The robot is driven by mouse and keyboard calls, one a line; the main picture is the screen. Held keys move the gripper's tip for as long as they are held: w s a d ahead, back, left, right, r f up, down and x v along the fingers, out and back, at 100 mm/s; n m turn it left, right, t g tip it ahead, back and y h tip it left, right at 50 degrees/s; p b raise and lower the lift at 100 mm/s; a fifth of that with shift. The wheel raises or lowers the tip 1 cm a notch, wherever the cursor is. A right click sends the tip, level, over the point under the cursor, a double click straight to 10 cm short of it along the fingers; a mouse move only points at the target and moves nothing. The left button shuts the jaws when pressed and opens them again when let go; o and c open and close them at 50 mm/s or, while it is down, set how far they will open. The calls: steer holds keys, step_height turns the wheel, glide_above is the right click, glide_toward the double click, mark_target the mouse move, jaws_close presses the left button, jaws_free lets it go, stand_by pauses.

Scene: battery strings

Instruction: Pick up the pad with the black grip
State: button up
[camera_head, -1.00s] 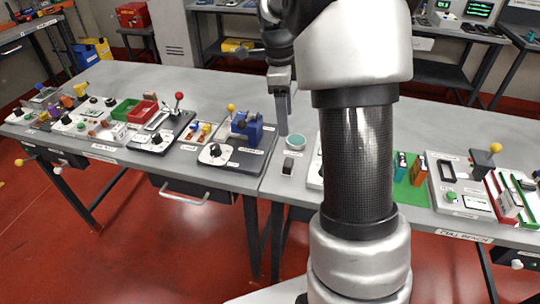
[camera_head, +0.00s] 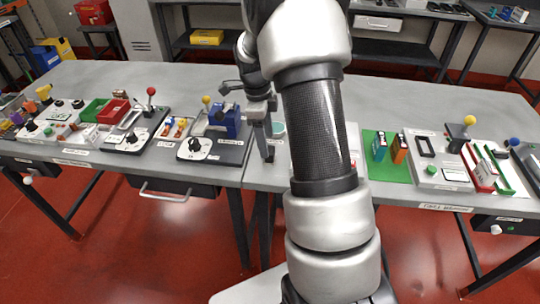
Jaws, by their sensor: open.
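My gripper (camera_head: 268,153) is open and points down at the bench, its fingers low over the bench top just left of my arm. In the earlier frame a small grey pad with a dark top stands at about this spot, in front of a pale green disc. Now my fingers cover that spot, and I cannot make out the pad or tell whether it is between them. The pale green disc (camera_head: 279,129) shows just behind and right of the fingers.
A blue vise-like block (camera_head: 225,120) on a dark plate stands left of my gripper. Red and green bins (camera_head: 113,111) lie farther left. Right of my arm are a green mat (camera_head: 378,170) and a light panel (camera_head: 437,178). The bench's back strip is clear.

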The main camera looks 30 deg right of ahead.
mark_target(270, 150)
steer(key=f, duration=0.3)
steer(key=d+f, duration=0.1)
steer(key=shift+s+f, duration=0.15)
steer(key=shift+s, duration=0.1)
steer(key=shift+f, duration=0.45)
steer(key=c, duration=1.1)
step_height(270, 150, up, 10)
steer(key=shift+r, duration=0.1)
steer(key=o, duration=0.4)
steer(key=c, duration=0.3)
